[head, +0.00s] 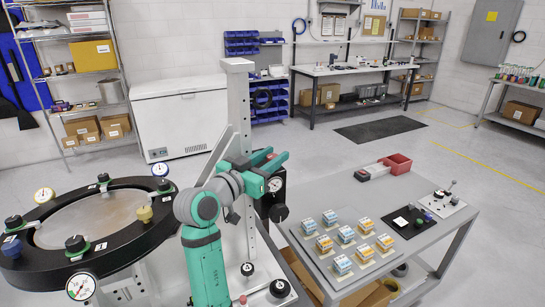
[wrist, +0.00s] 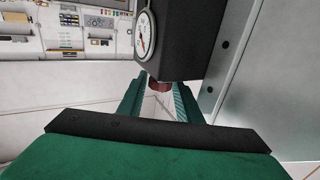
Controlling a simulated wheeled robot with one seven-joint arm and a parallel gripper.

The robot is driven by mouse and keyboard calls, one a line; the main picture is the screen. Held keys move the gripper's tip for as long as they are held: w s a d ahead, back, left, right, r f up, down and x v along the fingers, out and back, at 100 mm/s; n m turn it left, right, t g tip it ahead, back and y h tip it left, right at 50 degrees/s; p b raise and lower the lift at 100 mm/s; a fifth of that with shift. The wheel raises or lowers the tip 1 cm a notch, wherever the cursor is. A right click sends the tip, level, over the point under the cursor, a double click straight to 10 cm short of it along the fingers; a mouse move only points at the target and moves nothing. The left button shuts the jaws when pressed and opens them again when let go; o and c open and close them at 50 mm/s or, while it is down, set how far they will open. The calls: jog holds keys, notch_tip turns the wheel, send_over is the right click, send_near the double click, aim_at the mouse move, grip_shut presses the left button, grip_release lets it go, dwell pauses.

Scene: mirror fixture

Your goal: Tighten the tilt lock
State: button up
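The mirror fixture has a black ring (head: 120,247) around a round pale plate, with knobs and dial gauges on its rim. Beside it a pale upright column (head: 238,105) carries a black box (head: 277,200) with a white dial (head: 275,184) and a black side knob (head: 279,212). The dial also shows in the wrist view (wrist: 145,35). My gripper (head: 276,171) is at this box, its teal fingers apart. In the wrist view a reddish-brown knob (wrist: 160,86) shows under the box, between the open fingers; contact cannot be told. No label reading tilt lock is legible.
Black knobs (head: 279,288) stand at the column's foot. A grey table (head: 440,232) to the right holds several small boxes, a red bin (head: 397,164) and a black plate. The column's side (wrist: 235,80) is close on the right in the wrist view. Open floor lies behind.

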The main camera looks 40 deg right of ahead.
jog(key=shift+o, duration=0.9)
jog(key=shift+s+d+n+t+y, duration=0.1)
jog(key=shift+n+t+y, duration=0.95)
jog(key=shift+t, duration=0.7)
jog(key=shift+n+t+y, duration=0.65)
jog(key=shift+n+t, duration=0.7)
jog(key=shift+t, duration=0.4)
jog(key=shift+n+t+y, duration=2.8)
jog(key=shift+n+y, duration=0.3)
jog(key=shift+y, duration=0.6)
jog(key=v, duration=1.1)
jog(key=a+f+m, duration=0.2)
jog(key=a+f, duration=0.6)
jog(key=f, duration=0.3)
jog(key=a+f+m+t+h, duration=0.1)
jog(key=a+f+m, duration=0.2)
jog(key=a+f, duration=0.4)
jog(key=shift+s+a+f, duration=0.3)
jog(key=shift+a+f, duration=0.05)
jog(key=shift+f, duration=1.6)
